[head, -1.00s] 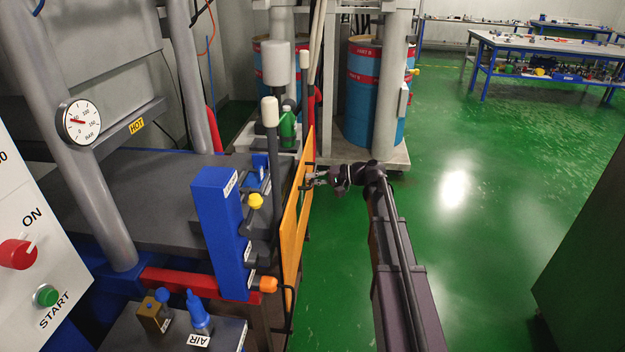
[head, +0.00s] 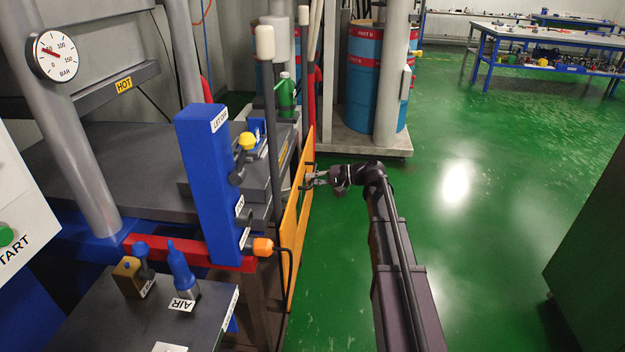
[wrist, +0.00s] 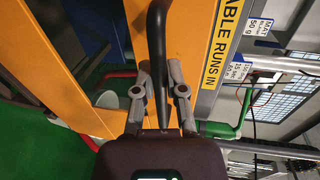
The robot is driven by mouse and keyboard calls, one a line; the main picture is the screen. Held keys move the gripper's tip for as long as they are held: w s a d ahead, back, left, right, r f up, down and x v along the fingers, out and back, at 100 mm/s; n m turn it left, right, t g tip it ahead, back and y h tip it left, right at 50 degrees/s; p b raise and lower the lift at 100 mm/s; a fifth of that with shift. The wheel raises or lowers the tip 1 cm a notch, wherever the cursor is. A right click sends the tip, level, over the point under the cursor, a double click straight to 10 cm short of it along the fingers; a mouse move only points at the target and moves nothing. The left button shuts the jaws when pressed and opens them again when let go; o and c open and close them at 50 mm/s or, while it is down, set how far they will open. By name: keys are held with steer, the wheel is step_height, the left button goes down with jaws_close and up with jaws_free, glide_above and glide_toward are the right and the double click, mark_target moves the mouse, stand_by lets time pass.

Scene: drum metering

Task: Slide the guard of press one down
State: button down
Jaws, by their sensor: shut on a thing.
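The guard (head: 291,235) of the press is an orange framed panel, upright along the right side of the press. In the wrist view, my gripper (wrist: 157,80) is shut around the black bar handle (wrist: 157,40) on the orange guard (wrist: 70,70). The guard's lower end is partly behind a bent black rod.
A grey ledge (head: 80,325) with AIR fittings is in front. Blue drums (head: 362,80) stand behind. The green floor (head: 490,230) to the right is clear.

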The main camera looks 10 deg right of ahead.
steer(key=shift+s+f+b, duration=0.1)
steer(key=shift+f+b, duration=0.45)
steer(key=shift+f, duration=0.35)
steer(key=shift+s, duration=0.1)
steer(key=c, duration=0.7)
jaws_free()
steer(key=shift+f, duration=0.1)
steer(key=shift+d, duration=0.15)
steer(key=f+v, duration=0.1)
steer(key=v, duration=0.7)
steer(key=f+v, duration=0.1)
steer(key=v, duration=0.3)
steer(key=shift+s+d+f, duration=0.1)
steer(key=shift+d+f, duration=0.05)
steer(key=shift+d, duration=0.35)
